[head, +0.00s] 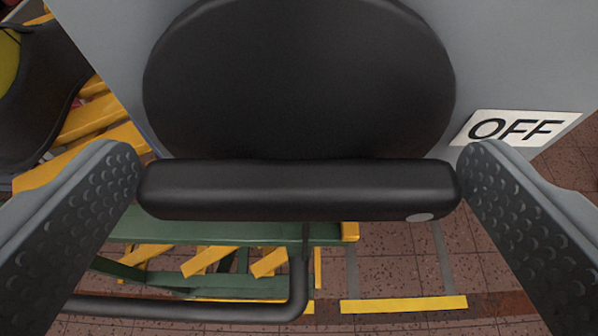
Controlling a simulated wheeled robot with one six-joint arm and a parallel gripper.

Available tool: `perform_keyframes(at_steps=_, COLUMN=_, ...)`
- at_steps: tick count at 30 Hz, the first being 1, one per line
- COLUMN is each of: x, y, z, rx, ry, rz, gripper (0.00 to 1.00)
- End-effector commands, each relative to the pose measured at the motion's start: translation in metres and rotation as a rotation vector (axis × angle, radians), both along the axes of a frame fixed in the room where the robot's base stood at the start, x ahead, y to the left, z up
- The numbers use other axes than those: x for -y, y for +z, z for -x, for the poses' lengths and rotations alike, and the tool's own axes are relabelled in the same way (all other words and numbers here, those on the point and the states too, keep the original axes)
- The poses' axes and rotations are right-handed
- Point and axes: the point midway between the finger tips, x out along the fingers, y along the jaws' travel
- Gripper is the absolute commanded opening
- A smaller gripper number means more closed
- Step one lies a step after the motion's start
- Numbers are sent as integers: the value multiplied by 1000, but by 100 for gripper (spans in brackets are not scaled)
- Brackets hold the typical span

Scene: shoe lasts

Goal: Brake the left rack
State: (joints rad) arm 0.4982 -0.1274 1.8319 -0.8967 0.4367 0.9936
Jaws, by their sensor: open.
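A black bar-shaped handle (298,190) lies level across the middle of the head view, in front of a large black round disc (298,80) on a grey panel (500,50). A white label reading OFF (517,128) is on the panel to the right of the disc. My gripper (300,175) is open, with one textured finger at each end of the bar. I cannot tell whether the fingers touch it. A green rack frame (215,232) with yellow slats shows below and behind the bar. Which rack it is, I cannot tell.
A bent black tube (200,310) runs low at the left. A dark rounded object (40,95) and yellow slats (100,115) are at the upper left. Brown tiled floor (390,265) with a yellow stripe (403,304) shows open at the lower right.

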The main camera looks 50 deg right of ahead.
Motion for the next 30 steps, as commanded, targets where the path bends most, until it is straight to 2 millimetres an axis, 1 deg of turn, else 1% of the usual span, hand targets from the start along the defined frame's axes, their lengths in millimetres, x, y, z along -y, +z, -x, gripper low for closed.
perform_keyframes(at_steps=2, x=0, y=0, z=0, rx=0, ry=0, rz=0, gripper=100)
perform_keyframes(at_steps=6, x=0, y=0, z=0, rx=0, ry=0, rz=0, gripper=72)
perform_keyframes(at_steps=7, x=0, y=0, z=0, rx=0, ry=0, rz=0, gripper=68)
perform_keyframes(at_steps=14, x=-1, y=0, z=0, rx=-11, ry=0, rz=9, gripper=68)
perform_keyframes(at_steps=20, x=-1, y=0, z=-1, rx=-63, ry=0, rz=54, gripper=68)
perform_keyframes(at_steps=30, x=-4, y=-1, z=-4, rx=-271, ry=0, rz=231, gripper=68)
